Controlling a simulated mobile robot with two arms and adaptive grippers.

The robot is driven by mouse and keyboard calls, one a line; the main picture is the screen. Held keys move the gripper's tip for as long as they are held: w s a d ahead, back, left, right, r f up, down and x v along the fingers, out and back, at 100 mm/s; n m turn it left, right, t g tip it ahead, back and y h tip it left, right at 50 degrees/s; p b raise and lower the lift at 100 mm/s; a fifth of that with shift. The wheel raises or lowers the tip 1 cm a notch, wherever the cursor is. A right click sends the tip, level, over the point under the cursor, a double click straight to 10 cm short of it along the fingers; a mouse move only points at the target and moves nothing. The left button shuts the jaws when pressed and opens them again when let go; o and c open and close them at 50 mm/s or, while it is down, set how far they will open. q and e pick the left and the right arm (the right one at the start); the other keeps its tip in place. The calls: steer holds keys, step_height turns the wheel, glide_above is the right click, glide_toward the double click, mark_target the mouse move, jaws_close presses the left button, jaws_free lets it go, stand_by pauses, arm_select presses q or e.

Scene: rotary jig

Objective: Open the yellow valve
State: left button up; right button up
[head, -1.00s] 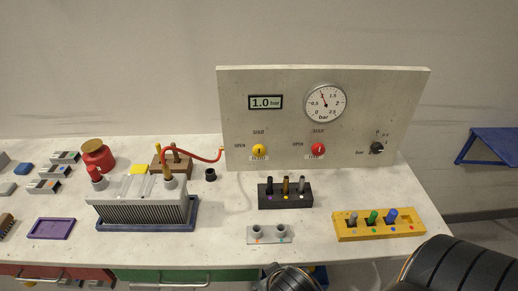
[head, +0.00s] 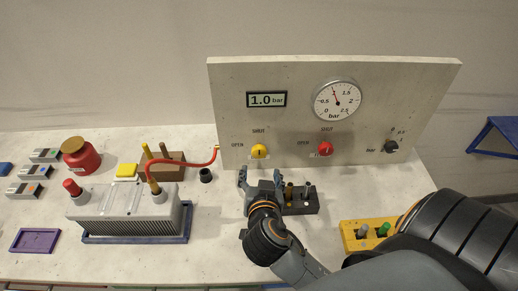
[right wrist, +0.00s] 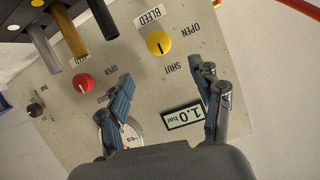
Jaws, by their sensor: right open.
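The yellow valve (head: 259,151) is a round knob with a dark pointer line, low on the left half of the upright panel, with OPEN to its left and SHUT above it. In the right wrist view the yellow valve (right wrist: 159,42) lies beyond the fingertips, between and above them in the picture. My right gripper (head: 261,176) is open and empty, just below and in front of the yellow valve, apart from it. Its two fingers (right wrist: 165,80) are spread wide in the right wrist view. My left gripper is not in view.
The red valve (head: 325,149) is to the right on the same panel (head: 290,75). The digital display reads 1.0 bar (head: 266,99). A dark block with pegs (head: 302,207) stands beside my right gripper. A red hose (head: 190,163) runs to the panel's left edge.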

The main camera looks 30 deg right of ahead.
steer(key=p, duration=0.2)
glide_toward(259, 154)
steer(key=w+d, duration=0.2)
steer(key=x, duration=0.5)
steer(key=shift+a+f+p, duration=0.3)
steer(key=shift+a+f, duration=0.05)
steer(key=shift+w+d+f, duration=0.25)
steer(key=shift+w, duration=0.2)
steer(key=shift+w+d+f, duration=0.1)
steer(key=shift+w, duration=0.05)
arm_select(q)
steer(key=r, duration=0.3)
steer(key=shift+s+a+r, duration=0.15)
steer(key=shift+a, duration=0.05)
arm_select(e)
steer(key=shift+c, duration=0.2)
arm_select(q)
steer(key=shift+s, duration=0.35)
arm_select(e)
steer(key=c, duration=1.1)
